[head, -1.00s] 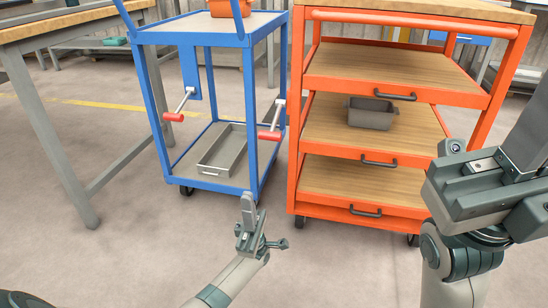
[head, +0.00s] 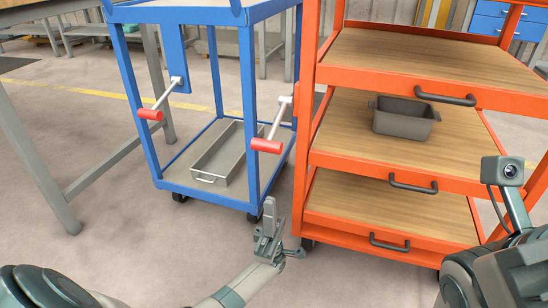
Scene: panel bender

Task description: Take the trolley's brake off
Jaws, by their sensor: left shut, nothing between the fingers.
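The blue trolley (head: 199,194) stands left of centre, with two levers ending in red grips. The left lever (head: 152,113) hangs from a blue plate on the trolley's far left side. The right lever (head: 267,145) sticks out by the right post, its red grip in front of that post. I cannot tell which lever is the brake or how it is set. My left gripper (head: 269,206) is shut and empty, in front of the trolley's lower right corner and below the right red grip, apart from it. My right arm shows at the lower right, but its fingers are out of view.
An orange cart (head: 385,238) with wooden shelves stands close right of the trolley, holding a grey bin (head: 404,127). A grey metal tray (head: 222,157) lies on the trolley's lower shelf. A workbench leg (head: 40,165) stands at left. The floor between is clear.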

